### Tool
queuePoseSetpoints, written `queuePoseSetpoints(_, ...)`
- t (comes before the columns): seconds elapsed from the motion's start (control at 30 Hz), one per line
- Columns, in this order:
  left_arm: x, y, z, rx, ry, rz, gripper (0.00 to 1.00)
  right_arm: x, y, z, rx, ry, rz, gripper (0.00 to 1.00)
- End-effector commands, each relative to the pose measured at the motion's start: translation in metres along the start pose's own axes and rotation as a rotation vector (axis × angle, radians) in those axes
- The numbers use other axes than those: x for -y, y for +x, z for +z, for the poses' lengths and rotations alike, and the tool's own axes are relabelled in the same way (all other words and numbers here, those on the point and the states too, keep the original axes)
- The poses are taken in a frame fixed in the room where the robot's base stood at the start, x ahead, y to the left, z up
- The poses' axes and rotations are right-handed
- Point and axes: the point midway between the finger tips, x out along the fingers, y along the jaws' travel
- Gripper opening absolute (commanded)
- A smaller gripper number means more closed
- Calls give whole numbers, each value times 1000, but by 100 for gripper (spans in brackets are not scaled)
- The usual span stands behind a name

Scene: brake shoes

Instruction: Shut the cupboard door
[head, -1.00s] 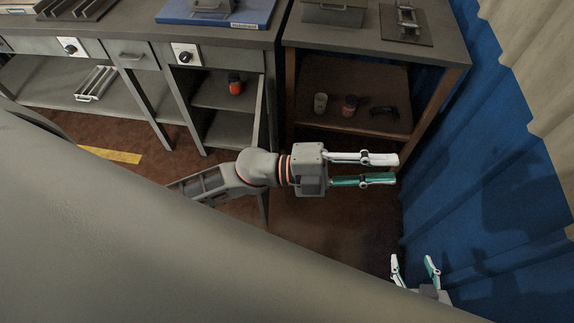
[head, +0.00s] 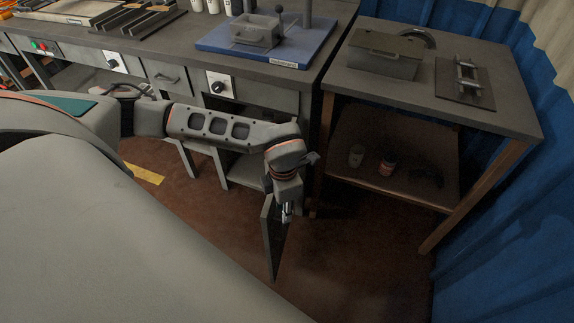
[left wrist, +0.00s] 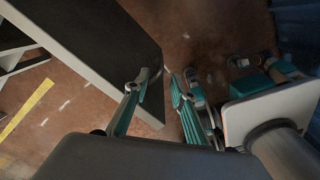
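The cupboard door (head: 273,240) is a dark panel that stands open, jutting out from the cupboard (head: 243,170) under the grey workbench. My left gripper (head: 287,212) points down at the door's right side in the head view. In the left wrist view the door (left wrist: 100,45) fills the upper left, with its pale edge running to a corner near my left gripper (left wrist: 150,82). The fingers are apart, close to that edge; I cannot tell whether they touch it.
A side table (head: 435,90) with a lower shelf (head: 390,185) holding small items stands right of the cupboard. A blue curtain (head: 500,230) hangs at the right. The brown floor (head: 350,265) right of the door is clear.

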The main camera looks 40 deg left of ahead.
Motion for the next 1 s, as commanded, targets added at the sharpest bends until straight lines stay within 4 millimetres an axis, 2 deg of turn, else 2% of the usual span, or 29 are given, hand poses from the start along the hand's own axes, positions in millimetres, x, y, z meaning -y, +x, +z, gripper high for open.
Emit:
queuePoseSetpoints(0.4,3,62,-1,-4,0,-6,25,0,6,12,11,-11,4,53)
queuePoseSetpoints(0.6,2,73,0,-1,0,-5,25,-1,6,13,12,-13,5,53)
queuePoseSetpoints(0.87,2,73,0,1,1,-4,25,-1,6,13,12,-14,6,53)
queuePoseSetpoints(0.9,2,73,0,1,1,-5,14,-2,6,13,12,-14,6,53)
queuePoseSetpoints(0.97,2,73,0,0,1,-5,0,-2,6,13,12,-14,6,53)
queuePoseSetpoints(1.0,3,73,0,0,1,-6,0,-2,6,13,12,-14,6,53)
